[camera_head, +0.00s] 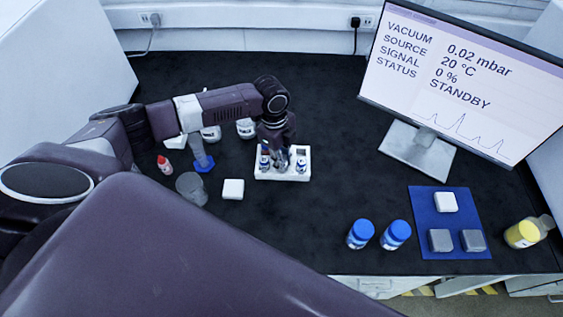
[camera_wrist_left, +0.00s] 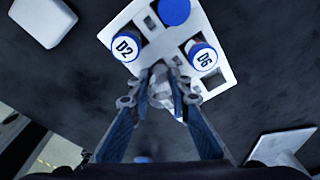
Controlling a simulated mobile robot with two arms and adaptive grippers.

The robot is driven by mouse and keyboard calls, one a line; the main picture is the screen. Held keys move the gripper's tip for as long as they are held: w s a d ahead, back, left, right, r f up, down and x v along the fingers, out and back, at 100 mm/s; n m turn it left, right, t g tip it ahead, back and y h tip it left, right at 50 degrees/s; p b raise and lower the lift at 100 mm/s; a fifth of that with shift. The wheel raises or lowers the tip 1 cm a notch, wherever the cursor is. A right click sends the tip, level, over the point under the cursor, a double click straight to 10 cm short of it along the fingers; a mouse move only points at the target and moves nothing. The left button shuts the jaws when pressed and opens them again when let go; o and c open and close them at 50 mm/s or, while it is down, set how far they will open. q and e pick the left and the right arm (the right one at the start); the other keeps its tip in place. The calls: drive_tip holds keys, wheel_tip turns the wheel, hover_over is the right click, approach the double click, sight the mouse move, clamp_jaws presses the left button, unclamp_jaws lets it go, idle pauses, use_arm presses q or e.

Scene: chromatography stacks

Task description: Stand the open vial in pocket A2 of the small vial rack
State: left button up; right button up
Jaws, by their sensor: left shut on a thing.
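The small white vial rack (camera_head: 285,178) stands on the black bench in the head view, and it fills the top of the left wrist view (camera_wrist_left: 216,88). In the wrist view it holds vials labelled D2 (camera_wrist_left: 125,46) and D6 (camera_wrist_left: 204,56), plus a blue cap (camera_wrist_left: 174,11). Dark empty pockets show between them. My left gripper (camera_wrist_left: 164,84) points down at the rack and is shut on a pale, clear vial (camera_wrist_left: 160,92), mostly hidden by the fingers. I cannot tell whether the vial's base is inside a pocket. In the head view the left gripper (camera_head: 278,152) covers the rack's middle.
Left of the rack are a white block (camera_head: 233,189), a clear beaker (camera_head: 191,188), a cylinder on a blue foot (camera_head: 204,164) and a red-capped bottle (camera_head: 165,164). Blue-capped bottles (camera_head: 361,233), a blue mat (camera_head: 427,205) and a monitor (camera_head: 465,75) are to the right.

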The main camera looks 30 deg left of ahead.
use_arm(q)
drive_tip(key=shift+s+d+f, duration=0.1)
drive_tip(key=shift+s+f, duration=0.3)
drive_tip(key=shift+f, duration=0.2)
drive_tip(key=shift+s+d+f, duration=0.1)
drive_tip(key=shift+s+f, duration=0.25)
drive_tip(key=shift+f, duration=0.25)
use_arm(e)
drive_tip(key=shift+f, duration=0.3)
use_arm(q)
drive_tip(key=o, duration=0.7)
drive_tip(key=shift+c, duration=0.2)
drive_tip(key=shift+o, duration=1.1)
drive_tip(key=shift+w+f, duration=0.15)
drive_tip(key=shift+w+f+g, duration=0.3)
drive_tip(key=shift+w+f, duration=0.05)
drive_tip(key=shift+w, duration=0.25)
drive_tip(key=shift+a+r, duration=0.1)
drive_tip(key=shift+s+r, duration=0.2)
drive_tip(key=shift+r, duration=0.05)
drive_tip(key=shift+a, duration=0.15)
drive_tip(key=o, duration=0.9)
drive_tip(key=shift+w, duration=0.1)
drive_tip(key=shift+r, duration=0.1)
use_arm(e)
drive_tip(key=shift+w+r, duration=0.15)
drive_tip(key=shift+w, duration=0.05)
